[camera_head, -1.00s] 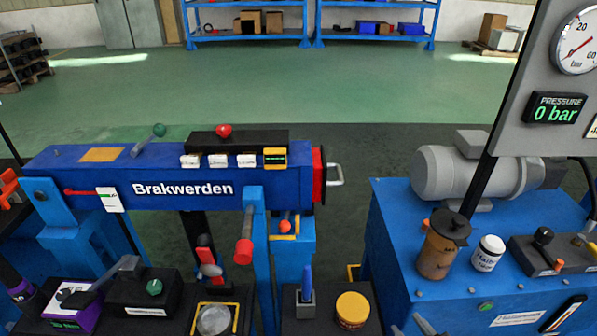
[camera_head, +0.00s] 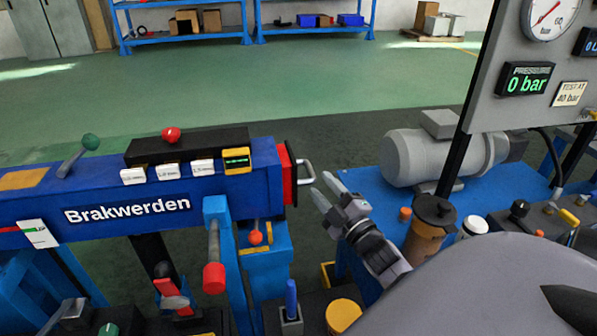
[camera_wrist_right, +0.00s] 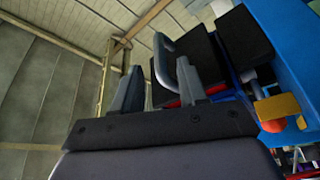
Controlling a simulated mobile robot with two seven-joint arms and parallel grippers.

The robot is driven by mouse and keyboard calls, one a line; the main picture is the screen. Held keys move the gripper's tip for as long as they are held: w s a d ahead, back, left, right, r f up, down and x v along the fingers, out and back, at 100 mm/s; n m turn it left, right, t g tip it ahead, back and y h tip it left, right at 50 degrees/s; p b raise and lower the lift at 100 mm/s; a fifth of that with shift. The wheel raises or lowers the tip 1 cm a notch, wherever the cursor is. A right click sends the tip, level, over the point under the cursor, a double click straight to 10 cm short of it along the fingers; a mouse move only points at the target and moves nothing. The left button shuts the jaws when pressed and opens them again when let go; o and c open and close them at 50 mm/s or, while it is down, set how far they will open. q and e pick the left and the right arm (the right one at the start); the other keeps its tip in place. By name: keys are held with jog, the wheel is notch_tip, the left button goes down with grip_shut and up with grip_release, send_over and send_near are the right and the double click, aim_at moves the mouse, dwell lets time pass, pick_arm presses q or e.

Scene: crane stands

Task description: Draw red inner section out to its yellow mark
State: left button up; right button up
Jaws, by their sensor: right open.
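The blue boom marked "Brakwerden" (camera_head: 135,207) lies level at the left of the head view. The red end of its inner section (camera_head: 287,175) shows at the boom's right end, with a grey loop handle (camera_head: 308,172) on it. No yellow mark on the inner section can be seen. My right gripper (camera_head: 319,183) is open, just right of the handle and pointing at it, with nothing held. In the right wrist view the handle (camera_wrist_right: 163,58) shows beyond the two parted fingers (camera_wrist_right: 158,80); contact cannot be told. My left gripper is out of view.
A hanging rod with a red grip (camera_head: 214,275) stands before the boom. A grey motor (camera_head: 430,155) and a brown can (camera_head: 426,232) stand on the blue bench at right. The pressure display (camera_head: 527,78) reads 0 bar. Floor behind the boom is open.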

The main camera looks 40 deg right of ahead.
aim_at(311, 169)
jog(key=shift+x, duration=3)
grip_shut()
